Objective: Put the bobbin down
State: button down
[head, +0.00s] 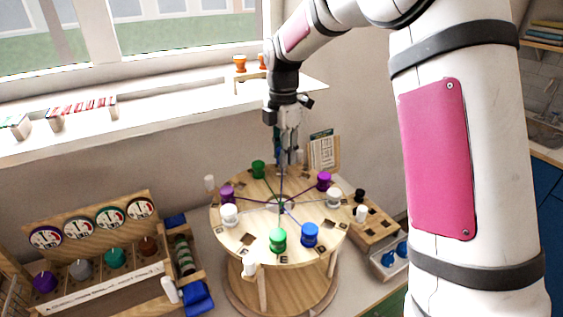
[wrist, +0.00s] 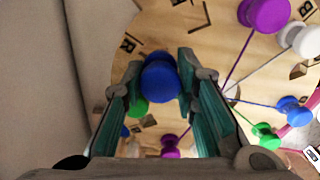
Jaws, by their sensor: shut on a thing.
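My gripper (head: 288,155) is over the far side of the round wooden board (head: 262,238). In the wrist view its two fingers (wrist: 158,80) are closed on a blue bobbin (wrist: 160,82). The held bobbin is mostly hidden in the head view. In the wrist view a green bobbin (wrist: 137,107) shows just behind the held one, partly covered. Whether the held bobbin touches the board cannot be told.
The board carries purple bobbins (head: 324,181), a white one (head: 229,215), a near green one (head: 278,239), another blue one (head: 310,234) and a far green one (head: 258,169). Threads run between bobbins and centre. A rack with dials (head: 92,225) stands left.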

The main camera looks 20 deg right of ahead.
jog(key=shift+w, duration=0.25)
jog(key=shift+w+f, duration=0.2)
jog(key=shift+f, duration=0.05)
jog(key=shift+f+p, duration=0.5)
jog(key=shift+f, duration=1)
jog(key=shift+f, duration=0.2)
jog(key=c, duration=1.3)
grip_release()
